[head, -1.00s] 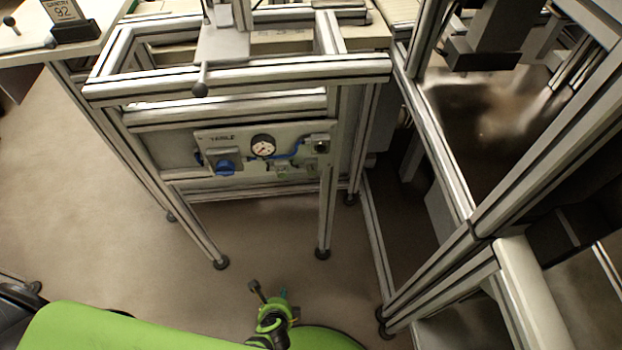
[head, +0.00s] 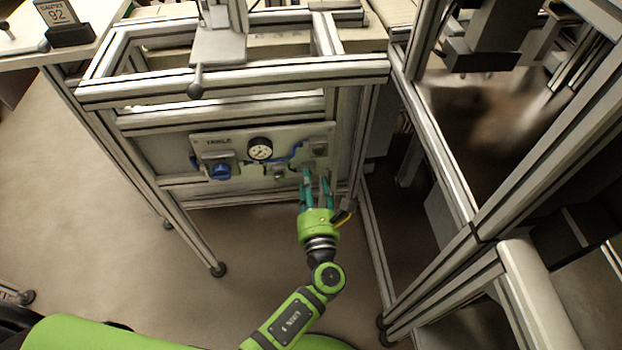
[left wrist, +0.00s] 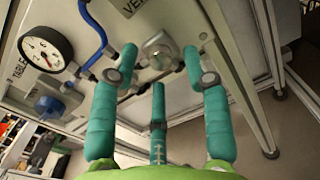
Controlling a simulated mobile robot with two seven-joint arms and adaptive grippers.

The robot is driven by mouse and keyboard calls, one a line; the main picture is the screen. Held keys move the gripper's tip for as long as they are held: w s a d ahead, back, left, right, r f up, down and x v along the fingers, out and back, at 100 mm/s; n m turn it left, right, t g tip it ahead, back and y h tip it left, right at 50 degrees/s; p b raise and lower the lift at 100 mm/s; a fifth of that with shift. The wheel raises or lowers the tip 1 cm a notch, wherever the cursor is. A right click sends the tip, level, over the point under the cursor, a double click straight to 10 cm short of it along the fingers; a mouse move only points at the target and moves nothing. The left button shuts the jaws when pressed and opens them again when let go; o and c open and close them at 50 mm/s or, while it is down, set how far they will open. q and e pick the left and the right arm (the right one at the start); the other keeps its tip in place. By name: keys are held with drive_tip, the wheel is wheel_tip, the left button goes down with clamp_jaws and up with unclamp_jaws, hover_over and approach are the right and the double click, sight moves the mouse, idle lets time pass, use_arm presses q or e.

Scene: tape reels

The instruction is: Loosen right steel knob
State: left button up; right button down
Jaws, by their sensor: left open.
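The pneumatic panel (head: 240,140) hangs on the front of the metal frame. A steel knob (left wrist: 158,50) shows in the left wrist view, on the panel beneath a label partly cut off by the top edge. My left gripper (head: 316,177) is at the right part of the panel in the head view. Its teal fingers (left wrist: 160,62) are open and spread either side of the knob in the left wrist view, with a third finger below. I cannot tell whether any finger touches the knob. My right gripper is not in view.
A dial gauge (head: 260,148) and a blue knob (head: 221,171) sit on the panel left of the gripper. A blue hose (left wrist: 93,27) runs close to the left finger. Frame legs stand on both sides. The floor in front is clear.

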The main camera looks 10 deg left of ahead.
use_arm(q)
drive_tip(key=shift+x, duration=0.8)
clamp_jaws()
